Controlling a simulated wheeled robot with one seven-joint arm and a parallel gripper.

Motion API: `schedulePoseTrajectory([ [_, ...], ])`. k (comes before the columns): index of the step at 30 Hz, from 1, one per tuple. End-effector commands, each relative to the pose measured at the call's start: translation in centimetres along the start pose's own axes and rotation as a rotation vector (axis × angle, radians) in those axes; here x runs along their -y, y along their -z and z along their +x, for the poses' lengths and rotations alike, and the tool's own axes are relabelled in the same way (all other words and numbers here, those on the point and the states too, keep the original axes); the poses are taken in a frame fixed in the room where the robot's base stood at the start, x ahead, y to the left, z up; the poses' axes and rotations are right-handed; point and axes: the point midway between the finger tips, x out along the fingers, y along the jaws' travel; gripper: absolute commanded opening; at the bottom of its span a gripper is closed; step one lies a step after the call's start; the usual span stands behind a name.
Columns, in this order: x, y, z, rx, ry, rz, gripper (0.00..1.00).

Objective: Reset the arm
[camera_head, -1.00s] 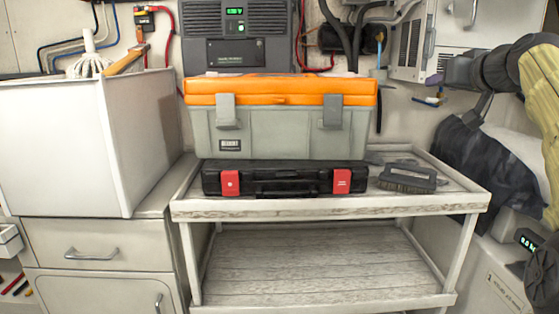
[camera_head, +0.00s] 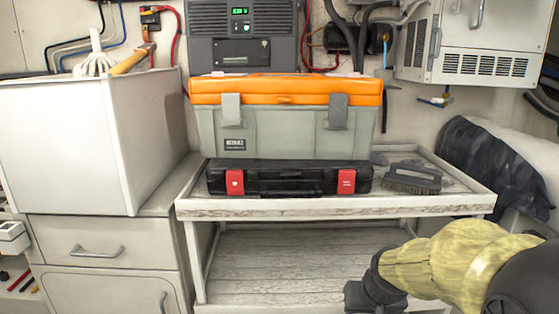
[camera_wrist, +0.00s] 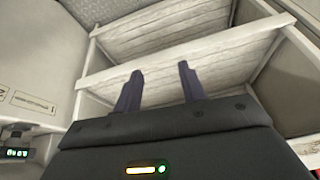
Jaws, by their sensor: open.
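My gripper (camera_wrist: 158,85) shows in the wrist view with its two dark fingers apart and nothing between them. It points toward the white wooden shelf unit (camera_wrist: 185,52). In the head view my yellow-and-black arm comes in from the lower right, and its dark end is in front of the lower shelf's right side. The fingertips cannot be made out there. The shelf unit (camera_head: 330,207) stands at the centre of the head view.
A grey toolbox with an orange lid (camera_head: 285,125) sits on a black case (camera_head: 290,178) on the top shelf. A brush (camera_head: 412,178) lies right of them. A white bin (camera_head: 60,140) stands on a cabinet (camera_head: 105,245) at left. The lower shelf (camera_head: 290,260) looks empty.

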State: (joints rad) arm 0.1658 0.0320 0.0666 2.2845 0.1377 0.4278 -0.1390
Motion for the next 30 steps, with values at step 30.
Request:
schedulePoseTrajectory([
  [30, 1.7, -11.6, 2.3, 0.173, -0.027, -0.077, 0.41],
])
